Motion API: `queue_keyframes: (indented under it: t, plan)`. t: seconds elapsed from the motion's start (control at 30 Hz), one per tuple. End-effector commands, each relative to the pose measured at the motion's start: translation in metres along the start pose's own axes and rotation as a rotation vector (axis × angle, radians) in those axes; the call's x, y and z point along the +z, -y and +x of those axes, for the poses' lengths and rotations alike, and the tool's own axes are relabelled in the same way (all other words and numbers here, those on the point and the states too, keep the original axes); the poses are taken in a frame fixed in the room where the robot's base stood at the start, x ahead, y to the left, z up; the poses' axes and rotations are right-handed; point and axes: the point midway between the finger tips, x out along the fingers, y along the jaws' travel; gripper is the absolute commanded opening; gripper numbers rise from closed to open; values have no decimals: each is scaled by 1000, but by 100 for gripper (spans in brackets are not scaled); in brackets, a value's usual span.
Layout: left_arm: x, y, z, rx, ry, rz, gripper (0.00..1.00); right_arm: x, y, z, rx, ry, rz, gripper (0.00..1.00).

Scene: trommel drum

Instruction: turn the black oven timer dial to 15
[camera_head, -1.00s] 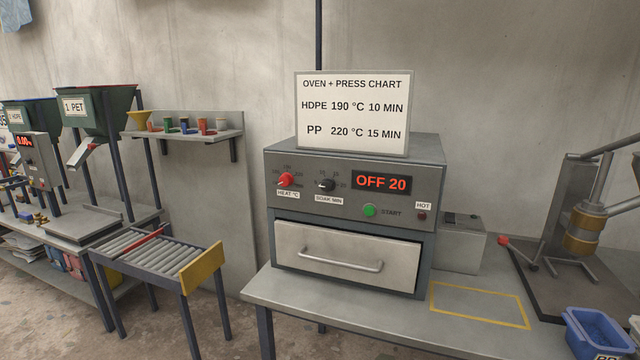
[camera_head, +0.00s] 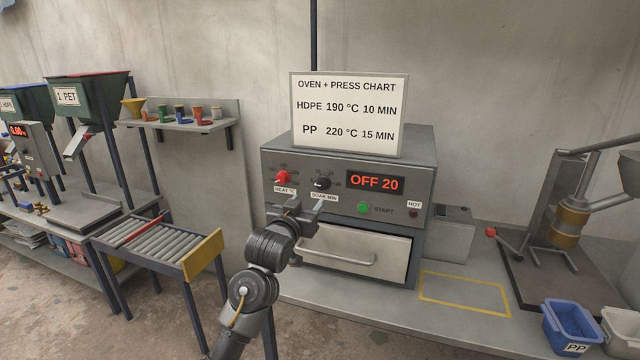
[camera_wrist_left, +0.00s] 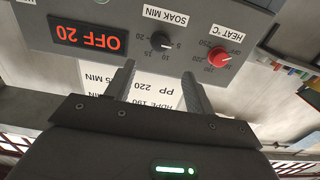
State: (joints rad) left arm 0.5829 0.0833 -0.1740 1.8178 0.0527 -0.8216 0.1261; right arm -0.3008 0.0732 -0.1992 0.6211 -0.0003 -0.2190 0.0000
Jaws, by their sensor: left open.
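The black timer dial (camera_head: 320,184), labelled SOAK MIN, is on the oven's grey front panel, between the red HEAT knob (camera_head: 282,178) and the display (camera_head: 375,183), which reads OFF 20. My left gripper (camera_head: 303,207) is in front of the panel, just below and left of the dial, apart from it. In the left wrist view the picture is upside down; the black dial (camera_wrist_left: 164,40) shows ahead of the open, empty fingers (camera_wrist_left: 160,80), with marks 5, 10, 15 and 20 around it. The right gripper is not in view.
A green START button (camera_head: 363,208) and the closed oven drawer (camera_head: 350,252) are below the dial. A chart (camera_head: 348,112) stands on the oven. A roller table (camera_head: 160,246) is at left. A press (camera_head: 565,220) and blue bin (camera_head: 572,328) are at right.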

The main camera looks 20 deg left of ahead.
Motion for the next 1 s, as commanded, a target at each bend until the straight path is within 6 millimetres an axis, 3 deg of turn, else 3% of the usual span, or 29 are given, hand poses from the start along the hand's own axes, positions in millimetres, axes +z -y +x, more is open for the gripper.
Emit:
queue_keyframes:
  t: [0.27, 0.7, 1.0]
  plan:
    - [-4, 0, 12, 0, -3, -1, 54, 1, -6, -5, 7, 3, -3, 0]
    - [-4, 0, 86, 0, -1, 0, 54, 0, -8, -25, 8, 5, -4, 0]
    - [-2, 0, 107, 0, -2, 0, 54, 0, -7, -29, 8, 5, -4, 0]
